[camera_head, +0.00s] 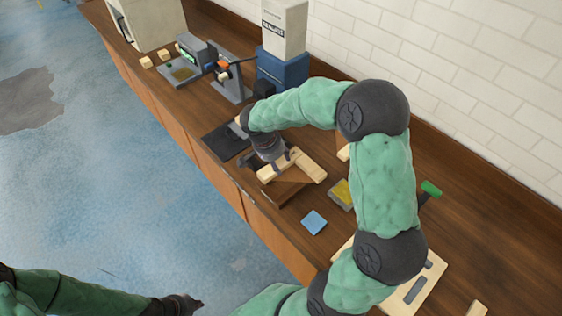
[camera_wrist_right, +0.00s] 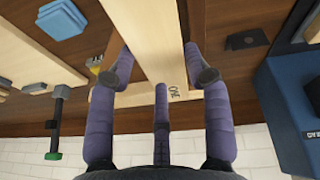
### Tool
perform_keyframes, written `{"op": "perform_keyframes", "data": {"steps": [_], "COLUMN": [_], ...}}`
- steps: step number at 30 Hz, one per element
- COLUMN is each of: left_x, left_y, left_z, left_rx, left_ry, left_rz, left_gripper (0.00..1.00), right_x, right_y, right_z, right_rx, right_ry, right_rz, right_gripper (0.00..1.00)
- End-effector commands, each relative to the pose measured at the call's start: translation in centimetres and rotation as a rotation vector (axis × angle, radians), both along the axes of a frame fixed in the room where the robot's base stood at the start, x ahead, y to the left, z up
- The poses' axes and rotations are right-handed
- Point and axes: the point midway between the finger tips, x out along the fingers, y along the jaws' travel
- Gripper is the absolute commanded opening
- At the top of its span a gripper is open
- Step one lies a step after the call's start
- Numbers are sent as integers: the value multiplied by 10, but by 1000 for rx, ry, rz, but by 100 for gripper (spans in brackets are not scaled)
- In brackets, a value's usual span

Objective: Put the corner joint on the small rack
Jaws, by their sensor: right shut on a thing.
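The corner joint (camera_head: 307,167), pale wood beams meeting at an angle, is in my right gripper (camera_head: 275,158). In the right wrist view the gripper's fingers (camera_wrist_right: 162,74) close around one pale beam (camera_wrist_right: 148,30), which has dark lettering near its end. The joint is over a brown wooden block or stand (camera_head: 284,192) near the counter's front edge; I cannot tell whether they touch. I cannot say for sure whether this stand is the small rack. My left gripper (camera_head: 188,303) is low at the left, over the floor, away from the counter; its fingers are too small to judge.
A dark flat tray (camera_head: 222,141) lies left of the joint. A blue pad (camera_head: 314,222) and a yellow-topped sponge or brush (camera_head: 341,192) lie to the right. A green-handled tool (camera_head: 431,188) is near the wall.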

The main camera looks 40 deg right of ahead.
Motion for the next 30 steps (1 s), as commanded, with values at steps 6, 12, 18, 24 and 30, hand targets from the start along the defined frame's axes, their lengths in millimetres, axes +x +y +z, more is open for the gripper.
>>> {"op": "perform_keyframes", "data": {"steps": [6,12,18,24,30], "left_x": [0,0,0,0,0], "left_y": [0,0,0,0,0], "left_z": [2,2,2,3,4], "left_rx": [0,0,0,0,0], "left_ry": [0,0,0,-1,-1], "left_rz": [-1,-1,-1,-1,-1], "left_gripper": [0,0,0,0,0], "right_x": [29,47,54,56,57], "right_y": [-25,-41,-46,-49,-49], "right_z": [-29,-56,-65,-83,-101], "right_rx": [1,1,-1,0,0], "right_ry": [3,1,-2,3,-1], "right_rz": [-2,-1,-1,1,1], "right_gripper": [0,0,0,0,0]}}
